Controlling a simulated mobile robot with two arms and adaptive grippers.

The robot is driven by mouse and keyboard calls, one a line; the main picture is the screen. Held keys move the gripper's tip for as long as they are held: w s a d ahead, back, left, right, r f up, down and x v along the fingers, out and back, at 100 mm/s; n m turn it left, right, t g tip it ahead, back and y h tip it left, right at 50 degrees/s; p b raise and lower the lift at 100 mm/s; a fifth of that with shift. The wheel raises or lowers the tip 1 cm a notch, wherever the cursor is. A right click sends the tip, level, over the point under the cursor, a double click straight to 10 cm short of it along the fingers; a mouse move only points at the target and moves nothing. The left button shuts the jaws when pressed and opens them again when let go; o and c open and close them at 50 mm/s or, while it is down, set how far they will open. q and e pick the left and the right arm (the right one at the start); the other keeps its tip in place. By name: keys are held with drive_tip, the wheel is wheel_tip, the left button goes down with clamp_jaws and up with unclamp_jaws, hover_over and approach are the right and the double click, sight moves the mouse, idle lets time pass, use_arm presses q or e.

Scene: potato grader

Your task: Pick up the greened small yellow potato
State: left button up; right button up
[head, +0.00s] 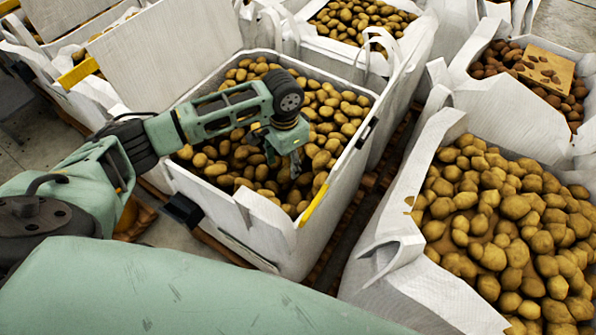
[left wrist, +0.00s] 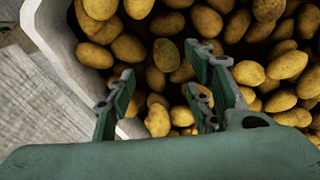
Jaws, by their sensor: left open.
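In the left wrist view a small yellow potato with a greenish patch (left wrist: 166,55) lies among other potatoes, just beyond my left gripper's fingers. I cannot pick it out in the head view. My left gripper (left wrist: 162,98) is open, with nothing between its fingers but potatoes below. In the head view the left gripper (head: 286,168) points down into the white crate (head: 240,215), over its potatoes near the middle. The arm and gripper hide part of the heap. My right gripper is not in view.
The crate wall (left wrist: 62,42) runs close on the left in the wrist view. A white bag of potatoes (head: 400,270) stands at right. Another bag with darker potatoes and a tan board (head: 545,68) is at back right. More filled containers stand behind.

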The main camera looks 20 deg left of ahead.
sight(285, 173)
use_arm(q)
drive_tip(key=f, duration=0.4)
drive_tip(key=f+p, duration=0.1)
drive_tip(key=f, duration=0.1)
drive_tip(key=shift+a+f, duration=0.25)
drive_tip(key=shift+a, duration=0.15)
drive_tip(key=c, duration=1.2)
